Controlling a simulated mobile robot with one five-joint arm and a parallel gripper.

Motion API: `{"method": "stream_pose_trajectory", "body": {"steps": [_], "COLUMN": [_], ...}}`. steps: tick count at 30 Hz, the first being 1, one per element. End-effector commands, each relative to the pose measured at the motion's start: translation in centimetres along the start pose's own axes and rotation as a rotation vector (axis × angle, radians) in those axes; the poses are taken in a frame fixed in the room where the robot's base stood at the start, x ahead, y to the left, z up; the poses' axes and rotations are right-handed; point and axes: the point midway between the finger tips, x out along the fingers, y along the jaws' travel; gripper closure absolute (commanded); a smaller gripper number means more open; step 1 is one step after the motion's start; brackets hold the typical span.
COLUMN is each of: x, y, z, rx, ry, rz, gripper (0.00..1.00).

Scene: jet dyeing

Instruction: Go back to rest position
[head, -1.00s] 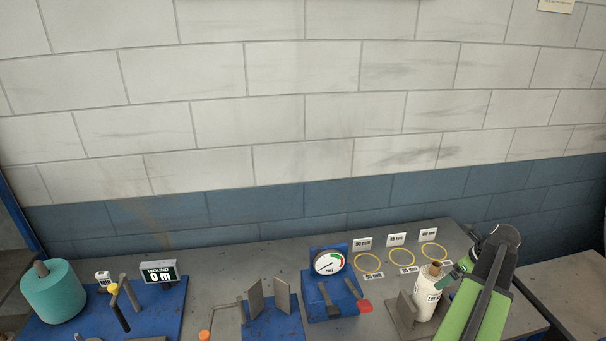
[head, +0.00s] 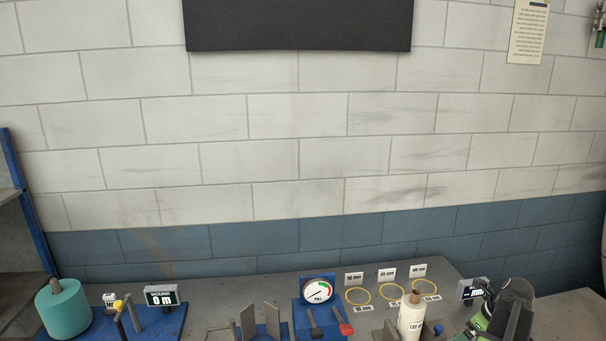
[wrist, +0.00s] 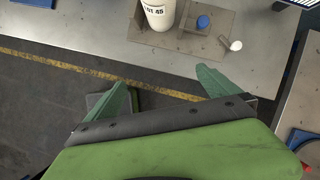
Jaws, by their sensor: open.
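My gripper (wrist: 160,92) is open and empty in the wrist view, its two green fingers spread apart over the table's front edge and the dark floor. In the head view my green and black arm shows at the lower right; its fingertips cannot be made out there. The white labelled bottle (head: 411,318) stands upright on the table, left of my arm. It also shows at the top of the wrist view (wrist: 158,14), beyond and apart from the fingers.
The grey table (head: 245,283) carries a teal spool (head: 63,312), a round gauge (head: 318,291), a "0 m" display (head: 161,296) and yellow rings (head: 388,292). A small display (head: 472,290) stands behind my arm.

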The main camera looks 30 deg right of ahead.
Motion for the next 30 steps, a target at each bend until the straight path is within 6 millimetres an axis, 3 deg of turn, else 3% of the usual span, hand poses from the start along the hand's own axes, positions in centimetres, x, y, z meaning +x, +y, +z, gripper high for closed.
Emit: {"method": "stream_pose_trajectory", "body": {"steps": [11, 17, 20, 24, 27, 30], "x": [3.5, 6.3, 8.0, 10.3, 11.3, 11.9], "y": [6.3, 12.8, 18.3, 28.9, 36.0, 41.8], "z": [8.0, 14.1, 18.0, 23.4, 25.7, 27.0], "rx": [-0.412, -0.800, -1.091, -1.630, -1.992, -2.287], "ry": [0.040, 0.065, 0.077, 0.083, 0.079, 0.068], "rz": [0.061, 0.119, 0.164, 0.249, 0.306, 0.354], "gripper": [0.00, 0.00, 0.00, 0.00, 0.00, 0.00]}}
